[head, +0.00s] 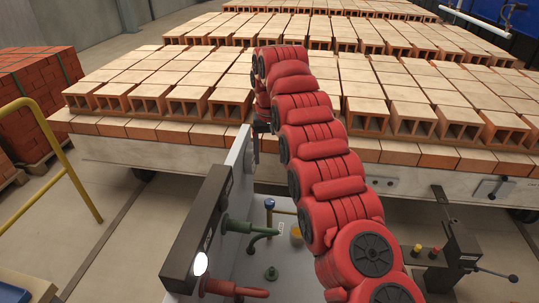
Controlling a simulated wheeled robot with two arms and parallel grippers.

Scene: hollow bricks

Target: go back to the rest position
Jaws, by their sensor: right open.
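My right arm, in red padded segments, comes in from the bottom right and reaches up over the front edge of the brick load. Its far end bends down at the front row, and my right gripper (262,127) shows there only as a small dark part, mostly hidden by the arm. It is open, and no brick shows in it. It is close to the upper end of a grey upright panel (240,150); whether they touch I cannot tell. My left gripper is not in view.
Hollow bricks (188,101) stand in rows on a long pale-sided car (110,150) ahead. Strapped red bricks (38,85) and a yellow rail (72,170) are at left. A dark bar with a lamp (200,264), green fittings (238,226) and a black lever stand (460,250) are near.

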